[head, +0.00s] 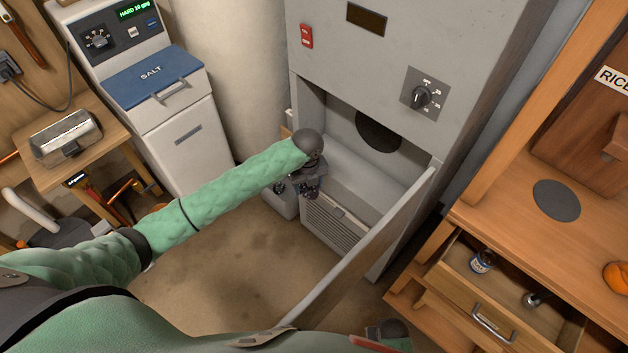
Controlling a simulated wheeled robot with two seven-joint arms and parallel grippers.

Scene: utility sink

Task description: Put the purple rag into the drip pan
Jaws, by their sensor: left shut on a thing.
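My left gripper (309,190) is at the left front edge of the tall grey cabinet's open lower compartment. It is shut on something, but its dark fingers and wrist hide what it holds. I cannot make out the purple rag in this view. No drip pan can be told apart for certain. A pale grey box-like part (284,204) shows low down, just behind and left of the gripper.
The grey cabinet (365,55) has its door (375,250) swung open on the right, toward me. A slatted grille (333,226) is below the compartment. The salt unit (160,80) stands at left, an open wooden drawer (500,300) at right. Stained floor (235,250) is clear.

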